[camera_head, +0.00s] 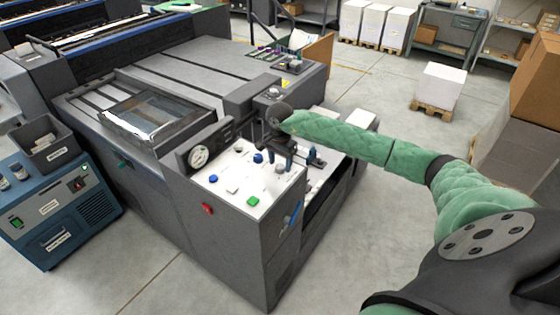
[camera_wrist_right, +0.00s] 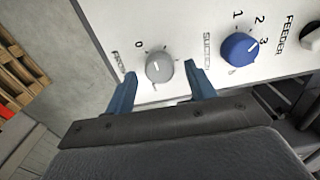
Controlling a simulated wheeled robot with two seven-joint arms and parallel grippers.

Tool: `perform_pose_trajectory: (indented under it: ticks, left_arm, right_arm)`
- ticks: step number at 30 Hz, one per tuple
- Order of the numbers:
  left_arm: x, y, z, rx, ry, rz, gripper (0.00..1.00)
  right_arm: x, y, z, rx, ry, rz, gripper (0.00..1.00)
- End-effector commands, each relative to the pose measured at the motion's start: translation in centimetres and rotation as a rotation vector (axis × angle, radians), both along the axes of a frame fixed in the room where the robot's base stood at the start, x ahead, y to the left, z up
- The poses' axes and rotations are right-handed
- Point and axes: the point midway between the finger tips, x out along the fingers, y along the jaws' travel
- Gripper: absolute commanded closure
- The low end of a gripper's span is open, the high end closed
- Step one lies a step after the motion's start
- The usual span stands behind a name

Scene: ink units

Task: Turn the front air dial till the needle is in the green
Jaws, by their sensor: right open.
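A grey dial (camera_wrist_right: 159,67) with a "0" beside it sits on a white panel in the right wrist view. Its label is partly covered by a finger, so I cannot tell whether it is the front air dial. My right gripper (camera_wrist_right: 160,75) is open, with its blue fingers on either side of the dial; contact is not clear. In the head view my right gripper (camera_head: 278,158) is over the right part of the white panel (camera_head: 222,176). A round gauge (camera_head: 198,157) stands at the panel's left; its needle and any green zone are too small to read. My left gripper is out of view.
A blue dial (camera_wrist_right: 238,48) marked with numbers is close to the right finger. A green button (camera_head: 253,201) sits at the panel's front, and a red button (camera_head: 207,208) on the console's side. A teal cabinet (camera_head: 60,205) stands at left.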

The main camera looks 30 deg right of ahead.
Motion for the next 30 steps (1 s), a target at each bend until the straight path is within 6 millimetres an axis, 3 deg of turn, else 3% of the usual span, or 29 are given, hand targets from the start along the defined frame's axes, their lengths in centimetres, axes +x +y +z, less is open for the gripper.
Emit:
perform_pose_trajectory:
  ticks: [13,14,18,21,30]
  left_arm:
    - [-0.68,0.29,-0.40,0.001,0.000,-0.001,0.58]
    - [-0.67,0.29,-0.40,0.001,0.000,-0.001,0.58]
    - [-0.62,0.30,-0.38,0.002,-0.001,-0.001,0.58]
    - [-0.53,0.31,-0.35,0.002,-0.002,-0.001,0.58]
    - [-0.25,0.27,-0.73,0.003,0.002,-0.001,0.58]
  right_arm:
    - [-0.02,0.01,-1.03,0.000,0.000,0.000,0.45]
    - [-0.02,0.01,-1.03,0.000,0.000,0.000,0.47]
    - [-0.02,0.01,-1.01,0.000,-0.001,0.000,0.74]
    - [-0.02,0.01,-1.00,0.000,-0.001,0.000,0.89]
    - [0.01,-0.02,-1.13,0.000,-0.001,-0.024,0.89]
